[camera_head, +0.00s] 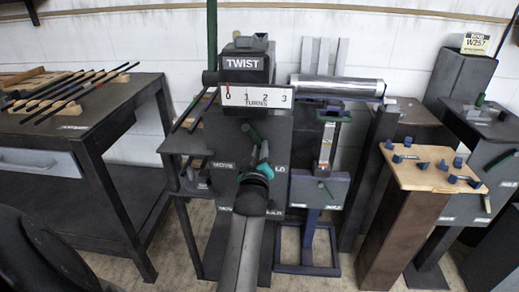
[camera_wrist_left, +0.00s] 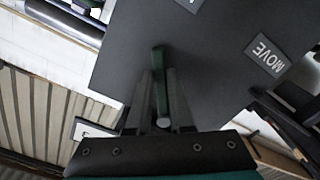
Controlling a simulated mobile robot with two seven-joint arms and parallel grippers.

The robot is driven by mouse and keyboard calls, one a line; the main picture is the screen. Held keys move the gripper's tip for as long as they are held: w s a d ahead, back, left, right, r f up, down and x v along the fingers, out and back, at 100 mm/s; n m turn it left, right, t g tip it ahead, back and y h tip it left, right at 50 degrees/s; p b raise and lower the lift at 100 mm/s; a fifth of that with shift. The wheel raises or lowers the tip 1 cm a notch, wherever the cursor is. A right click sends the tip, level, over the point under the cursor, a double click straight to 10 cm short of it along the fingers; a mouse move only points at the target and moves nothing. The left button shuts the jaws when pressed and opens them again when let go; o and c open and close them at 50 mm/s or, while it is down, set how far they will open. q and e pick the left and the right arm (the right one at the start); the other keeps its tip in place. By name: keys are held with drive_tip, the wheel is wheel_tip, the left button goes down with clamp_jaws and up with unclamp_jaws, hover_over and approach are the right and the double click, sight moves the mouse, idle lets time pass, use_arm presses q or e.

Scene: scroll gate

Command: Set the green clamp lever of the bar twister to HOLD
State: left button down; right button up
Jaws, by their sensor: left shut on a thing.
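The bar twister (camera_head: 246,68) stands in the middle, with a TWIST sign and a TURNS scale. My left gripper (camera_head: 263,160) is in front of its dark panel and hides part of it. In the left wrist view, the green clamp lever (camera_wrist_left: 158,72) stands between the fingers of the gripper (camera_wrist_left: 160,100), which is shut on it. The lever's free end sticks out past the fingertips. A MOVE label (camera_wrist_left: 267,55) lies to the right of the lever. In the head view, a HOLD label (camera_head: 281,168) is partly hidden behind the gripper. My right gripper is not in view.
Another green handle (camera_head: 251,133) shows above the gripper. A rack with dark bars (camera_head: 75,90) is on the left table (camera_head: 135,95). A wooden board with blue blocks (camera_head: 430,170) stands at the right.

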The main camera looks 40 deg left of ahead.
use_arm(q)
drive_tip(key=c, duration=0.8)
unclamp_jaws()
